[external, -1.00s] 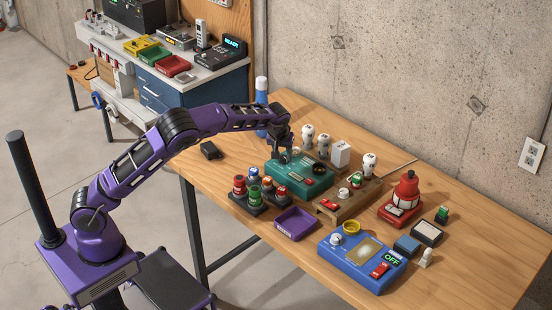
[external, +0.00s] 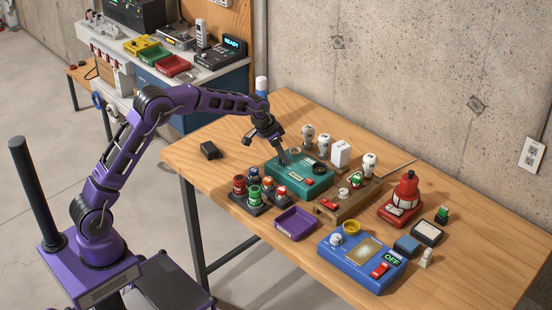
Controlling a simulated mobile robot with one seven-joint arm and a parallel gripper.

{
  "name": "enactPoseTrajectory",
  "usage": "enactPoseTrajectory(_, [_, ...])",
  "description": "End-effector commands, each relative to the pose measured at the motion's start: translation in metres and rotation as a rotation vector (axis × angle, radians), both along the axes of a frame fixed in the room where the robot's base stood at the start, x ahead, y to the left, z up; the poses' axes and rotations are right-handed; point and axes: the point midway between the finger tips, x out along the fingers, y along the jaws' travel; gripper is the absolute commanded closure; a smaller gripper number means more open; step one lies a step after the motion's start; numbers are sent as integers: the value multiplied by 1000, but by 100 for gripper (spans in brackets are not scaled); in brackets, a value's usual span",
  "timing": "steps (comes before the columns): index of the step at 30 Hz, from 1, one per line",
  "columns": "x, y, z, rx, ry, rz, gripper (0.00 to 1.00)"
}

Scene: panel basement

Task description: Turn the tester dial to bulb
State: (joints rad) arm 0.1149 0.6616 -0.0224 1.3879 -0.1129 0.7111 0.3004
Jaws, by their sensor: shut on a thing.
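A teal-green box (external: 312,183), which appears to be the tester, sits near the middle of the wooden table. It has a dark round fitting (external: 320,168) at its back right and a small red part on its front. My gripper (external: 284,158) reaches down from the upper left, tilted, with its fingertips at the box's back left corner. It is shut on a small part there, apparently the tester dial. The fingers hide that part, so its pointing direction and any labels cannot be read.
A purple tray (external: 295,223) and a blue device (external: 350,262) showing OFF lie nearer. The table's left end is mostly clear.

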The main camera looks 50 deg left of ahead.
Motion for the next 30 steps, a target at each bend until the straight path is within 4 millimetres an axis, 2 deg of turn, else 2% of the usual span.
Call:
enactPoseTrajectory(10, [1,1,1,-1,-1,-155,100])
enactPoseTrajectory(27, [1,1,0,1,0,-187,100])
enactPoseTrajectory(28, [1,1,0,1,0,-187,59])
enactPoseTrajectory(30, [1,1,0,1,0,-187,46])
